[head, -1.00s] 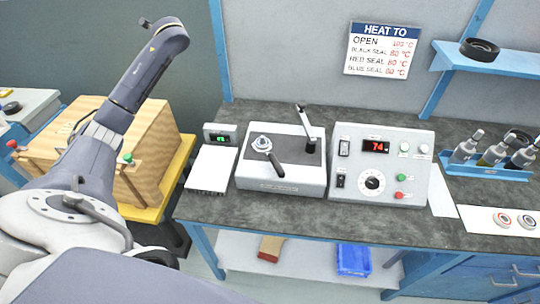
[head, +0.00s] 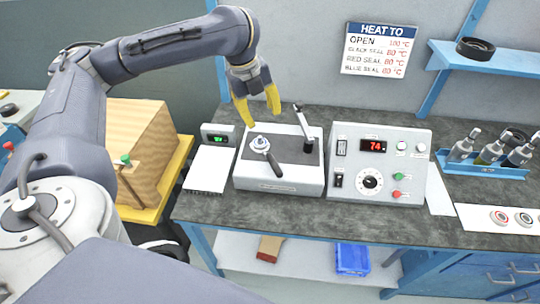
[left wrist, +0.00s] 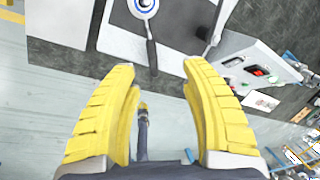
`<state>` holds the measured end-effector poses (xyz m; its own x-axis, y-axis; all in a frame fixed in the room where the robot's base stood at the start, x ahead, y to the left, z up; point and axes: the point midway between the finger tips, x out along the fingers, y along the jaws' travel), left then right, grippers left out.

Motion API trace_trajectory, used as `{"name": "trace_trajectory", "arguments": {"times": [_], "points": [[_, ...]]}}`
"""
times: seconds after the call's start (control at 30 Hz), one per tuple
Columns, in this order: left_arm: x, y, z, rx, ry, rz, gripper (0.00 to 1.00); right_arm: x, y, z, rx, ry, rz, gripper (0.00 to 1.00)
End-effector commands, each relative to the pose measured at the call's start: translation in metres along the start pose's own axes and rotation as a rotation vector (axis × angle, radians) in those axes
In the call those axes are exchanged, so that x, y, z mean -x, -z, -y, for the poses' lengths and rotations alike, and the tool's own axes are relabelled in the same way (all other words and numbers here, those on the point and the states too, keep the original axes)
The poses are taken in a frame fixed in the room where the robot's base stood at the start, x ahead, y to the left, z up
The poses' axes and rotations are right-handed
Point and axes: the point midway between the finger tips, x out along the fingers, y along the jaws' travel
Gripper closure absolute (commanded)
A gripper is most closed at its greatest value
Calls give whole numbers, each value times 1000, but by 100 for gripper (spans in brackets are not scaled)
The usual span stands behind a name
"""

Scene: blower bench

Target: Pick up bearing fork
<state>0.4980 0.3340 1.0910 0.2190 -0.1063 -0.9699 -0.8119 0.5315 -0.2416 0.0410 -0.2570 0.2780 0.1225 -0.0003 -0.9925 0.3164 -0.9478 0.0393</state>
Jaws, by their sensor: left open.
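What looks like the bearing fork has a black handle (head: 275,164) and lies on top of the white heater box (head: 278,184). The handle points toward the front right. A silver ring-shaped part (head: 261,143) sits at its far end. My left gripper (head: 261,117), with yellow fingers, is open and empty above and behind the fork. In the left wrist view, the handle (left wrist: 151,52) shows between and beyond the open fingers (left wrist: 160,66), with a clear gap. The ring part shows at the top edge there. My right gripper is not in view.
An upright lever (head: 303,118) stands at the heater's right rear. Bottles (head: 490,152) stand in a blue rack further right.

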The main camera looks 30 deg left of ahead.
Motion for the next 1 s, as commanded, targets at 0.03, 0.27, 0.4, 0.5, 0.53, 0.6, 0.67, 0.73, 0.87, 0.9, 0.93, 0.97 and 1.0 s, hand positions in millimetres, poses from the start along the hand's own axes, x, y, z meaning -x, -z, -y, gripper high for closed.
{"name": "trace_trajectory", "arguments": {"times": [0.03, 0.27, 0.4, 0.5, 0.53, 0.6, 0.67, 0.73, 0.87, 0.9, 0.93, 0.97, 1.0], "points": [[1, 6, -6, -9, -17, -11, 54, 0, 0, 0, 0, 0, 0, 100], [-15, 17, -17, -17, -52, -38, 54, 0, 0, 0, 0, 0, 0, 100], [-39, 18, -18, -16, -53, -39, 54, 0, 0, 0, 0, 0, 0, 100], [-57, 18, -19, -16, -52, -39, 54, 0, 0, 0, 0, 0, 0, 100], [-63, 18, -19, -15, -52, -38, 54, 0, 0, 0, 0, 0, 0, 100], [-75, 19, -20, -17, -52, -38, 54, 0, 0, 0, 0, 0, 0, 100], [-85, 19, -20, -17, -51, -38, 54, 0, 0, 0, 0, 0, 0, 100], [-96, 19, -20, -16, -50, -37, 54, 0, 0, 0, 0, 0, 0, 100], [-111, 19, -20, -17, -49, -36, 54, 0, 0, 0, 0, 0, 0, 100], [-114, 20, -21, -17, -49, -36, 54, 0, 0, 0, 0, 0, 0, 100], [-116, 20, -21, -17, -49, -36, 54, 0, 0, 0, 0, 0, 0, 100], [-118, 20, -20, -17, -48, -36, 54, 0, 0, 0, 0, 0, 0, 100], [-120, 20, -20, -17, -47, -35, 54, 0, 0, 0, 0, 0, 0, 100]]}}
